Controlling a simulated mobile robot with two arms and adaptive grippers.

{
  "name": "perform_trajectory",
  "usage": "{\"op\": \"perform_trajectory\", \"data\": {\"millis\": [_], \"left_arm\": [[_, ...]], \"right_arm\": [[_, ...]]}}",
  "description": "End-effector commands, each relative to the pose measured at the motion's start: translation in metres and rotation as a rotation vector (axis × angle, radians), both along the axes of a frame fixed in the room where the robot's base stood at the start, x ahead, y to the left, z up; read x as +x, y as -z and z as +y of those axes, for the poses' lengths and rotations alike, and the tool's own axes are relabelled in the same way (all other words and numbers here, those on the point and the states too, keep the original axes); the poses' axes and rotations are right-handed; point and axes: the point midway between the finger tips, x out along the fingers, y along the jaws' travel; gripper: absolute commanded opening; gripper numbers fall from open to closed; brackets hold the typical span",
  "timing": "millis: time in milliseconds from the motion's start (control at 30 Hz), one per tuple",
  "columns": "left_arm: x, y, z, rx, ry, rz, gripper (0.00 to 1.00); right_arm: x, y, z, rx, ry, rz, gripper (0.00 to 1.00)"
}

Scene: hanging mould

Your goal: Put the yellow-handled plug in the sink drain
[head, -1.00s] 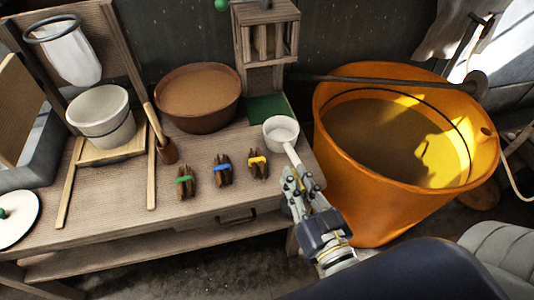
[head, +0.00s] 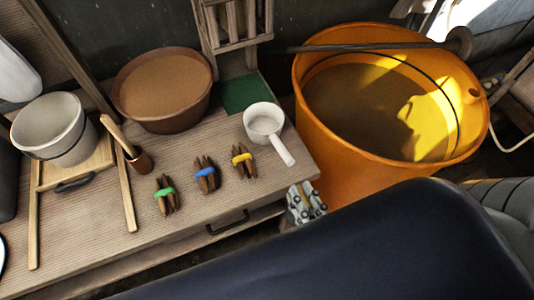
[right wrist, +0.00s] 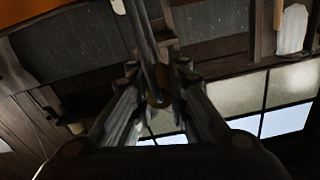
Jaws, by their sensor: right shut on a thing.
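My right gripper (head: 305,203) shows beside the table's front right corner in the head view, partly covered by a large dark part in front. In the right wrist view its fingers (right wrist: 158,100) are closed around a small dull yellow-brown thing (right wrist: 157,92); it is too dark to tell whether this is the plug's handle. No sink drain can be made out in either view. A small brown bundle with a yellow band (head: 243,158) lies on the table, but it does not look like a plug. My left gripper is not in view.
The wooden table (head: 95,225) holds a white ladle (head: 265,121), a brown bowl (head: 160,112), a white bucket (head: 50,135) and bundles banded green (head: 166,195) and blue (head: 206,175). A large orange tub (head: 335,150) stands right of it. The table's front strip is clear.

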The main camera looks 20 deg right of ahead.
Motion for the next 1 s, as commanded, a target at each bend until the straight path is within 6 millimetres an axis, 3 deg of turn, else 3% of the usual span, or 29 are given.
{"op": "perform_trajectory", "data": {"millis": [33,167,367,500,600,800,1000], "left_arm": [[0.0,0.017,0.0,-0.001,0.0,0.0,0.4],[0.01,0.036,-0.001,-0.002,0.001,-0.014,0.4],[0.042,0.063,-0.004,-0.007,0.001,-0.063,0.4],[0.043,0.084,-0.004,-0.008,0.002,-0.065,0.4],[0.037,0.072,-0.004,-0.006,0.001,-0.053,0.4],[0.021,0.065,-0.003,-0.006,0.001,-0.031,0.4],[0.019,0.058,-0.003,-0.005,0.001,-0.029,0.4]], "right_arm": [[0.007,0.007,0.001,0.002,0.0,-0.006,0.0],[0.022,0.007,0.001,0.001,0.001,-0.005,0.0],[0.04,0.007,0.003,0.0,-0.004,-0.006,0.0],[0.05,0.006,0.002,0.001,0.0,-0.006,0.0],[0.066,-0.004,0.002,0.001,-0.001,-0.007,0.0],[0.1,-0.004,0.003,0.001,-0.001,-0.006,0.0],[0.131,-0.004,0.004,-0.001,0.0,-0.005,0.0]]}}
